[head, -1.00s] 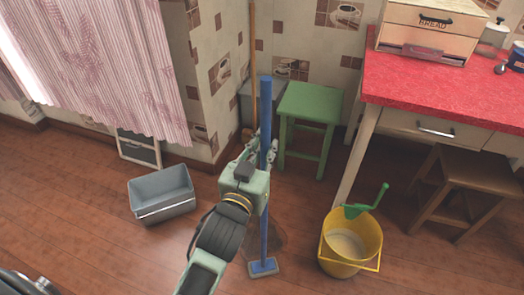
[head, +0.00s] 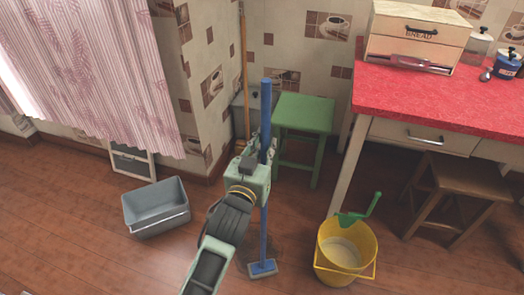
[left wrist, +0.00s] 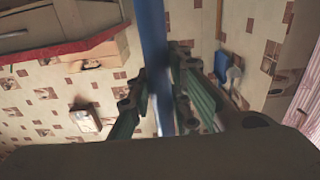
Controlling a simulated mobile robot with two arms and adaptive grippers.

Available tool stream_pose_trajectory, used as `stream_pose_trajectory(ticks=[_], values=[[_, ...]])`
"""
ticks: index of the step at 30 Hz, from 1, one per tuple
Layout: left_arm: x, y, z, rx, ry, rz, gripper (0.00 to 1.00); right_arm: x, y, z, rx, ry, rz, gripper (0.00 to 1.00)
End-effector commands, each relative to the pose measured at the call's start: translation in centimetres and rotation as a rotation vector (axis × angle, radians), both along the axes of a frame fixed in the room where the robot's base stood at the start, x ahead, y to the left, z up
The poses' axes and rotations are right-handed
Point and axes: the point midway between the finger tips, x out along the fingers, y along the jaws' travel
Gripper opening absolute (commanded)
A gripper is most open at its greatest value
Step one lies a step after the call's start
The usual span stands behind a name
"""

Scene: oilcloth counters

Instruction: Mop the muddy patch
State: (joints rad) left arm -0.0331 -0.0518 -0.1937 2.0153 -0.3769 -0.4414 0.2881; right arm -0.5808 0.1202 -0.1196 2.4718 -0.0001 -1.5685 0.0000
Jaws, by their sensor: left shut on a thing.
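The handle is close to upright. My left gripper (head: 262,152) is shut on the handle; in the left wrist view the fingers (left wrist: 162,90) close around the blue shaft (left wrist: 153,35). The muddy patch (head: 287,250) is a faint dark stain on the floor just behind and beside the mop head. The arm and mop hide part of it. I cannot tell whether the head touches the stain. My right gripper is not in view.
A yellow bucket (head: 328,243) with a green scoop (head: 358,217) stands to the right. A grey bin (head: 155,210) stands to the left. A green stool (head: 305,110), a leaning broom (head: 243,65) and a red-topped counter (head: 430,97) are behind. Floor between bin and mop is clear.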

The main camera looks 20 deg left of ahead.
Motion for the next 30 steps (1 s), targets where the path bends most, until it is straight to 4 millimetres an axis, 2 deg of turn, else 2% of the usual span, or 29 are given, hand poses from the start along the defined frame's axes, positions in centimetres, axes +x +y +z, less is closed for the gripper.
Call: stream_pose_trajectory(ticks=[13, 18, 24, 30], values=[[0.7, 0.0, -0.3, 0.003, 0.007, 0.001, 0.0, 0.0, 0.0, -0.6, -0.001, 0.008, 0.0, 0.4], [2.3, -0.1, -0.3, 0.003, 0.008, 0.0, 0.0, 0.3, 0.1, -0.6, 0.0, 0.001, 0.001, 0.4], [4.3, -0.1, -0.3, 0.003, 0.009, 0.001, 0.0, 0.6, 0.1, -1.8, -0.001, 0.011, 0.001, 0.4], [4.9, -0.1, -0.3, 0.004, 0.01, 0.001, 0.0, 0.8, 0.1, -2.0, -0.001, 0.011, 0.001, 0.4]])
